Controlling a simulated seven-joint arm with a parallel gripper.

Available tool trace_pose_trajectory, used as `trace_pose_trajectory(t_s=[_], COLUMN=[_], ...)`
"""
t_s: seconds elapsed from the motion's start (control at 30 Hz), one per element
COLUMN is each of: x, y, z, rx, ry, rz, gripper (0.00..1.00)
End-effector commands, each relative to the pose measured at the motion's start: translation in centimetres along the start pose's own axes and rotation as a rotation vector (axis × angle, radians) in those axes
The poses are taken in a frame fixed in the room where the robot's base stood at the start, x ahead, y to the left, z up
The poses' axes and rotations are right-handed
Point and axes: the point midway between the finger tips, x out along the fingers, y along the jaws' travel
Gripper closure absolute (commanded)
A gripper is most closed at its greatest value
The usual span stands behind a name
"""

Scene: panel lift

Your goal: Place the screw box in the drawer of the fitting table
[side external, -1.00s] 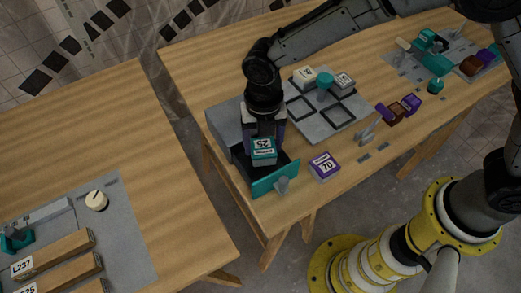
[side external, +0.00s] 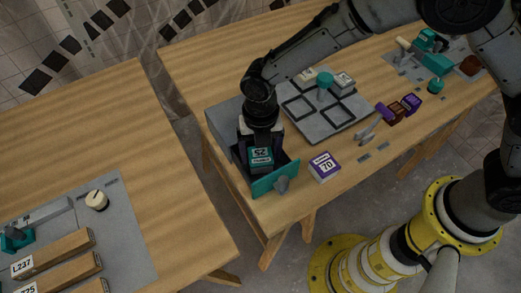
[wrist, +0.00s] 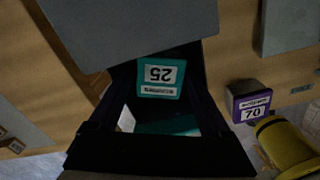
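A teal box with a white label reading 25 (side external: 261,165) is inside the open drawer (side external: 274,181), which has a black inside and a teal front with a grey knob. It also shows in the wrist view (wrist: 160,92). I take it for the screw box; its small print is too blurred to read. My gripper (side external: 260,150) points down into the drawer. Its dark fingers (wrist: 160,75) stand on both sides of the teal box, seemingly shut on it. Whether the box touches the drawer floor is hidden. The fitting table (side external: 225,65) carries the grey drawer housing (side external: 226,122).
A purple box marked 70 (side external: 324,167) stands right of the drawer front. A grey tray with square pockets (side external: 318,128) lies behind it. Purple and brown parts (side external: 396,114) are farther right. A second table with long labelled boxes (side external: 55,250) is at left, across a gap.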

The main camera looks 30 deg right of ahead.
Motion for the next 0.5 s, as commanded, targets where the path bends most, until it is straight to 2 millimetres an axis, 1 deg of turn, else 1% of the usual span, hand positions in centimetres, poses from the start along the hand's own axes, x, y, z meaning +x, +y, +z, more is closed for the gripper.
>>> trace_pose_trajectory(t_s=[0.17, 0.27, 0.37, 0.5], x=[-0.2, -1.0, -2.5, -5.4], y=[0.0, 0.1, 0.1, 0.1], z=[0.0, 0.0, 0.1, 0.1], rx=[0.000, 0.000, 0.000, 0.000], ry=[-0.001, -0.001, -0.002, -0.003], rz=[0.001, 0.002, 0.004, 0.005], gripper=[0.18, 0.18, 0.18, 0.18])
